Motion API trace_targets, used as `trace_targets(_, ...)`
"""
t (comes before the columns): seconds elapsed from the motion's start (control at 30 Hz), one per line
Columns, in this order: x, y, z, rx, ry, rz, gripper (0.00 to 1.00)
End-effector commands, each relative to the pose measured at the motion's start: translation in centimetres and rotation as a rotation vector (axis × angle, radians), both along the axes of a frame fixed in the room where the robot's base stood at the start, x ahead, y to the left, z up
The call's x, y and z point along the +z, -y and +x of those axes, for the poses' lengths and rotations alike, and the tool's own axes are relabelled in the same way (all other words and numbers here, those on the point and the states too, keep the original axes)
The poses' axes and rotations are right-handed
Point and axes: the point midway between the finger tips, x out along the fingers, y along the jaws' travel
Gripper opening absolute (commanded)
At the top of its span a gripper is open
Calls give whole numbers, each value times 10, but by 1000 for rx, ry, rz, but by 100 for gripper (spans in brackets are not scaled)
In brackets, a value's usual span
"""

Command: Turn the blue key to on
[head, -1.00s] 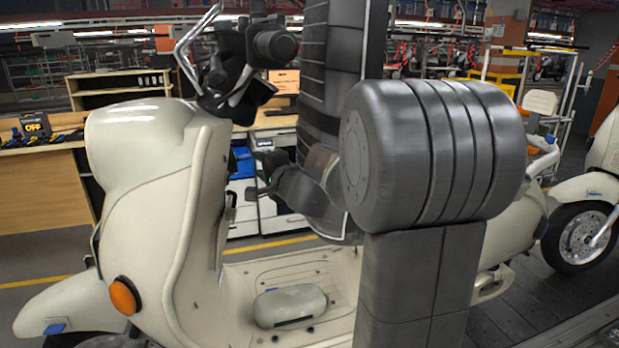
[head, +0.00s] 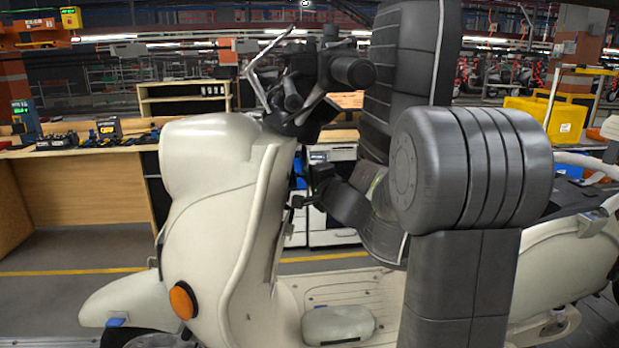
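A cream scooter (head: 215,190) stands side-on in front of me, its dark handlebars and front column at the top. My gripper (head: 303,187) is small and dark, close to the inner side of the scooter's front shield, below the handlebars. My arm comes in from the right. Whether the gripper's fingers are open or touch anything is too small and dark to tell.
My own arm links cover much of the right half. A cream case (head: 338,325) lies on the scooter's footboard (head: 385,300). Behind the scooter is a wooden workbench (head: 85,190) with tools. A yellow bin (head: 548,117) stands at the back right. Open floor shows at the left.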

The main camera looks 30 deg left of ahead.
Motion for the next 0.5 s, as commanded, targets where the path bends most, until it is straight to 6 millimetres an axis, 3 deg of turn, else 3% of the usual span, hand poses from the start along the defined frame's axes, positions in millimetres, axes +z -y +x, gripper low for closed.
trace_targets(0.5, 5, 0, 0, -5, -33, -28, 0)
